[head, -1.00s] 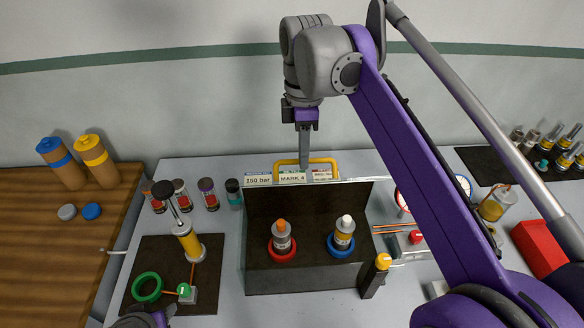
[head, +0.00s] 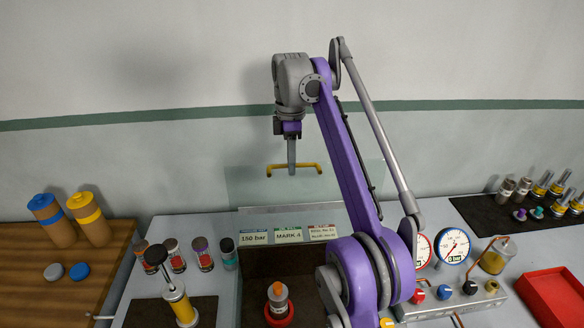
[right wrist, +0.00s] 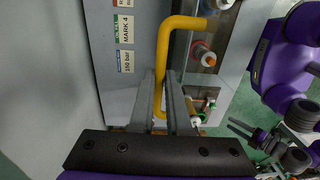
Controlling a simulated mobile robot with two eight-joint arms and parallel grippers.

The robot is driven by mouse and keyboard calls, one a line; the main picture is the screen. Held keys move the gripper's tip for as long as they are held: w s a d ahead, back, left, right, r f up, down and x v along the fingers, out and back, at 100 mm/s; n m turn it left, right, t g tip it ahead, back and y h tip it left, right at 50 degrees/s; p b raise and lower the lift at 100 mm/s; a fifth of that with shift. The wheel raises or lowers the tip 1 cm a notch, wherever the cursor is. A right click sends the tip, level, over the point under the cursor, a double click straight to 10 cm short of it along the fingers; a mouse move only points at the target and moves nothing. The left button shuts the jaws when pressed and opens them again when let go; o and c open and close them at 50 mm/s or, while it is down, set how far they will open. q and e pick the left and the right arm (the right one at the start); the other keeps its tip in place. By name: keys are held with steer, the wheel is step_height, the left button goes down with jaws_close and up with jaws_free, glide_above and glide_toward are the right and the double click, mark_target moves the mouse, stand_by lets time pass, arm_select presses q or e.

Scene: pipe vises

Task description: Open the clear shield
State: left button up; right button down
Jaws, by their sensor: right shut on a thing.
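The clear shield (head: 350,185) is a see-through panel that stands raised behind the label strip in the head view. Its yellow handle (head: 312,168) is a bar near the middle of the panel. My right gripper (head: 291,172) reaches down from above and is shut on this handle. In the right wrist view, the yellow handle (right wrist: 163,60) passes between the two grey fingers (right wrist: 163,100). My left gripper is outside the head view; what looks like it (right wrist: 250,133) shows small at the right of the wrist view, its fingers too small to judge.
The dark box (head: 255,275) below holds a grey cylinder (head: 278,297) in a red ring. Gauges (head: 453,246) and a red tray (head: 555,296) stand at right. Several canisters (head: 203,254) and a yellow pump (head: 180,305) stand at left. My right arm hides part of the box.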

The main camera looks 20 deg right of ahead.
steer(key=shift+w+d+f, duration=0.15)
steer(key=shift+w+d, duration=0.05)
steer(key=shift+w, duration=0.2)
steer(key=c, duration=0.9)
jaws_free()
steer(key=shift+d, duration=0.1)
steer(key=shift+s, duration=0.15)
